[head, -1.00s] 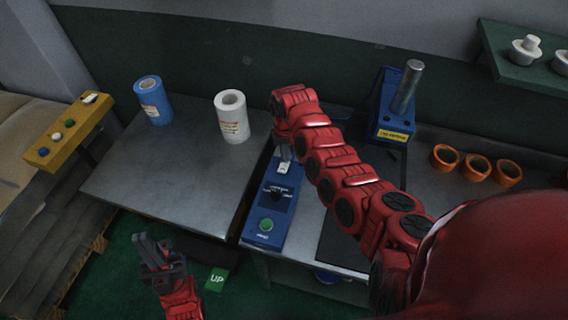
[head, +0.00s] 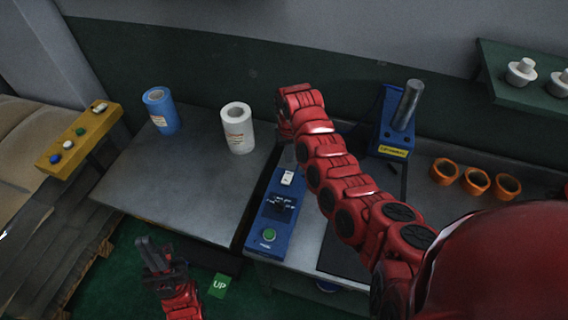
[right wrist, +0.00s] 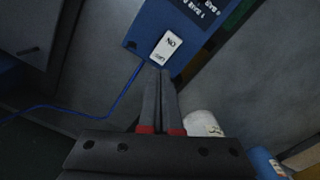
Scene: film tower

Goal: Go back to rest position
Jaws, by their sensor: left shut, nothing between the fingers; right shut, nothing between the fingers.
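My left gripper (head: 149,254) is low at the left, over the green floor in front of the bench, shut and empty. My right arm reaches over the right part of the bench. In the right wrist view, my right gripper (right wrist: 159,76) is shut and empty, its fingertips near the white ON/OFF switch (right wrist: 167,46) of the blue control box. I cannot tell whether the fingertips touch the switch.
A blue roll (head: 161,111) and a white roll (head: 238,129) stand on the left table (head: 180,185). A blue device with a metal post (head: 407,105) and orange rings (head: 475,180) are at the right. A yellow button panel (head: 80,138) is at far left.

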